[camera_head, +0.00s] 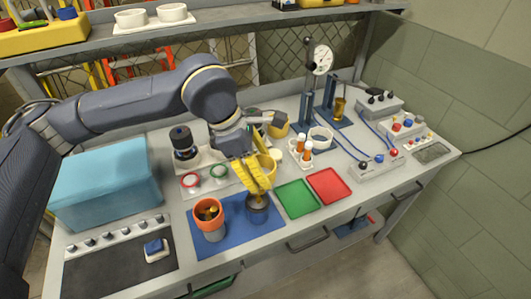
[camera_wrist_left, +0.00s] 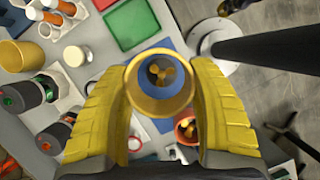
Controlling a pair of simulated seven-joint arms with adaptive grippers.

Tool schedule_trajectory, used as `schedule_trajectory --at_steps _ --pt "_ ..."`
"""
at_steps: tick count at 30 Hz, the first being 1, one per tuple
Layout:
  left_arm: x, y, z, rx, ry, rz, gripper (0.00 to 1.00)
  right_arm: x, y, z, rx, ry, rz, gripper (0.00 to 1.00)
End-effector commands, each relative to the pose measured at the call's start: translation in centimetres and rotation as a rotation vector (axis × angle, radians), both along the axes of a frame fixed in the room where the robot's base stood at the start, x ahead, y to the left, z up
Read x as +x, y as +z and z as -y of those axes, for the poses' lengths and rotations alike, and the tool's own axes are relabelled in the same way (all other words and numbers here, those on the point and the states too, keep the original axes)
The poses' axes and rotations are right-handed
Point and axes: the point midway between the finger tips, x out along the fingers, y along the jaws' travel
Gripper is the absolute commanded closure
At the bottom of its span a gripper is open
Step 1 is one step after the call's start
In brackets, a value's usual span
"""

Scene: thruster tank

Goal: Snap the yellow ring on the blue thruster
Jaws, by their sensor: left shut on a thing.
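The yellow ring (camera_wrist_left: 160,107) is held between the two yellow fingers of my left gripper (camera_wrist_left: 160,88) in the wrist view. The blue thruster (camera_wrist_left: 160,68), with its dark propeller, shows through the ring's opening, roughly in line with it. In the head view the thruster (camera_head: 257,214) stands upright on the blue mat (camera_head: 232,240). My left gripper (camera_head: 260,190) points down right above it. I cannot tell whether the ring touches the thruster, as the fingers hide that area.
An orange-rimmed cup (camera_head: 209,220) with small propellers stands left of the thruster. The green tray (camera_head: 297,197) and red tray (camera_head: 329,186) lie to the right. A teal box (camera_head: 105,190) is at left.

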Motion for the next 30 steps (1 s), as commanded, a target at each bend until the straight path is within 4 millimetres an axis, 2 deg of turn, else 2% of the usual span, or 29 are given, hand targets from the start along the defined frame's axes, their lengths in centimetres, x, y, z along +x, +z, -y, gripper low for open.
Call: schedule_trajectory --at_steps 30 --pt "0.2 -5.7 -0.5 0.0 -0.007 -0.002 0.6 0.0 0.0 0.0 0.0 0.0 0.0 1.0"
